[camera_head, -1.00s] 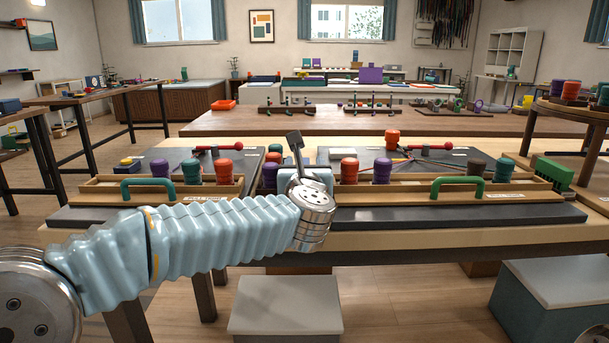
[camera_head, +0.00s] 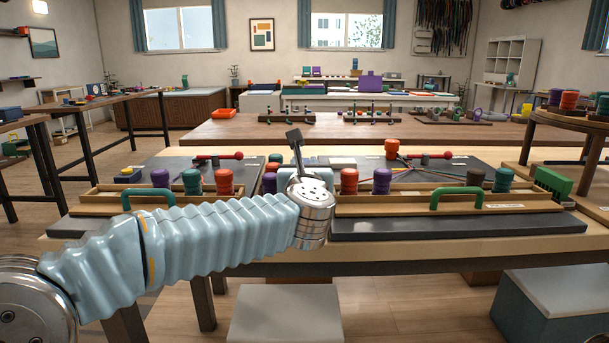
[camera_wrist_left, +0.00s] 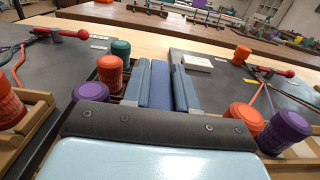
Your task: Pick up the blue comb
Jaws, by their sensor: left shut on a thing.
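My left gripper (camera_wrist_left: 160,87) is shut on the blue comb (camera_wrist_left: 160,84), a flat blue piece between its two grey-blue fingers in the left wrist view. The comb's far end and teeth cannot be made out. In the head view my left gripper (camera_head: 318,176) is mostly hidden behind its own wrist, between the two dark braiding boards, and the comb cannot be made out there. My right gripper is not in view.
Orange (camera_head: 348,181) and purple (camera_head: 382,181) spools stand close right of the gripper. More spools (camera_head: 223,182) stand on the left. A green handle (camera_head: 456,198) and a green block (camera_head: 555,185) are further right. The far table (camera_head: 240,130) has open space.

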